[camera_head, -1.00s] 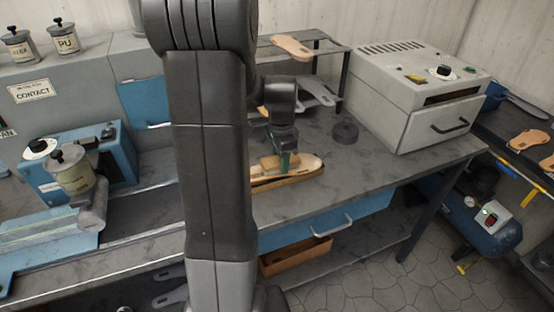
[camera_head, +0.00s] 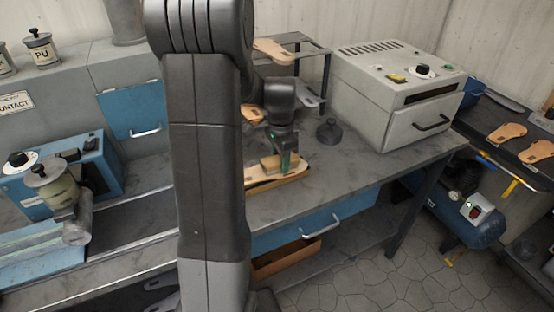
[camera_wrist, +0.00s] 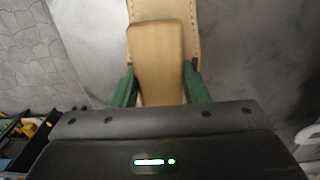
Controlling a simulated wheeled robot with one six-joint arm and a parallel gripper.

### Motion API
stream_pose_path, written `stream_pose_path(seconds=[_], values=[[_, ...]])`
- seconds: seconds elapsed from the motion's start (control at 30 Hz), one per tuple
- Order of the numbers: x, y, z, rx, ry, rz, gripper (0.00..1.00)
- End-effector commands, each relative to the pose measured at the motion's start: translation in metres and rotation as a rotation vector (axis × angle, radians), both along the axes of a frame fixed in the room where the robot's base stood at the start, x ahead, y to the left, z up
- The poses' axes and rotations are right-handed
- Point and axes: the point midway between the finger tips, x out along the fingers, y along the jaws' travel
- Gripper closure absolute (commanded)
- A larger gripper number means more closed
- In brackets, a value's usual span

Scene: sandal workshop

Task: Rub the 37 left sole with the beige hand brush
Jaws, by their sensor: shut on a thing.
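My gripper (camera_head: 284,160) is shut on the beige hand brush (camera_head: 270,163). In the wrist view the green fingers of my gripper (camera_wrist: 160,85) stand on both sides of the brush's wooden block (camera_wrist: 156,55). The brush is over a tan sole (camera_head: 292,172) on the grey workbench, and seems to rest on it. The sole also shows beyond the brush in the wrist view (camera_wrist: 165,10). I cannot read a size or side on it. My arm hides the sole's left end in the head view.
A grey oven-like box (camera_head: 396,95) stands at the bench's right. A dark round weight (camera_head: 329,131) lies behind the sole. A small rack (camera_head: 312,62) holds another sole (camera_head: 273,51). More soles (camera_head: 507,132) lie on the right bench. The bench front right is clear.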

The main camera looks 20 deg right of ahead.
Motion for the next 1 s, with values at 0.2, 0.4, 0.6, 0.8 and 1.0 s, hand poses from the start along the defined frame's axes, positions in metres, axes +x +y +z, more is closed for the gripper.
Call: stream_pose_path(seconds=[0.2, 0.4, 0.6, 0.8, 1.0], values=[[0.000, -0.012, -0.002, 0.000, 0.000, -0.001, 0.79], [0.000, -0.018, -0.001, 0.000, 0.000, -0.001, 0.79], [0.000, -0.030, 0.000, 0.000, 0.000, -0.001, 0.79], [0.000, -0.034, -0.001, 0.000, 0.000, 0.000, 0.79], [0.000, -0.046, -0.003, 0.000, 0.001, -0.001, 0.79]])
